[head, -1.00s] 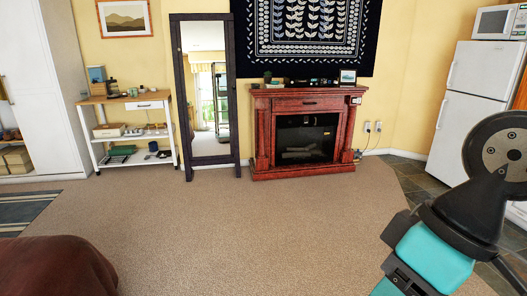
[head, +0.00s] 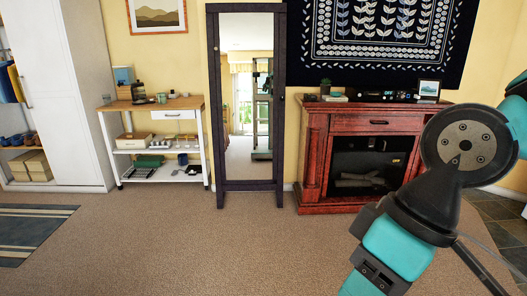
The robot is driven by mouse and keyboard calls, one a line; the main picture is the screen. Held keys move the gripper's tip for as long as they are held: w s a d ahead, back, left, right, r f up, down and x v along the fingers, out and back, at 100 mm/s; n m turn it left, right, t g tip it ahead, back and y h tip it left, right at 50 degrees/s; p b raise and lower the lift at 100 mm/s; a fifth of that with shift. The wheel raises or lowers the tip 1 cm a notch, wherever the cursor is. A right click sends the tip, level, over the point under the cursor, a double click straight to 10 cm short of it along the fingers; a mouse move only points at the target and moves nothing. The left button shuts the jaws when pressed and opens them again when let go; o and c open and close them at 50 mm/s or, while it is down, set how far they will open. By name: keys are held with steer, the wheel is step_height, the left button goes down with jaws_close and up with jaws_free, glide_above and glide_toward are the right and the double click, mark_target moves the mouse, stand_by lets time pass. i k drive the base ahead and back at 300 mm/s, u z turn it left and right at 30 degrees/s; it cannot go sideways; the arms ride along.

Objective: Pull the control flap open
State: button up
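The red-brown wooden electric fireplace (head: 313,150) stands against the far wall, right of the mirror. Below its mantel is a wide panel (head: 352,123) with a small dark handle (head: 379,122); it looks like the control flap and appears closed. Under it is the dark glass firebox (head: 350,160). My teal and black arm covers the fireplace's lower right side in the picture. My gripper is not in view, so its state does not show.
A dark-framed standing mirror (head: 250,110) is directly left of the fireplace. A white trolley (head: 150,115) with small items and a white wardrobe (head: 75,90) stand further left. Small objects and a framed picture (head: 429,90) sit on the mantel. The carpet (head: 220,250) ahead is clear.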

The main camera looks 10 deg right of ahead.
mark_target(396, 145)
steer(key=z, duration=0.1)
steer(key=i, duration=2.05)
steer(key=z, duration=0.85)
steer(key=i, duration=1.85)
steer(key=z, duration=0.95)
steer(key=i, duration=0.5)
steer(key=z, duration=0.05)
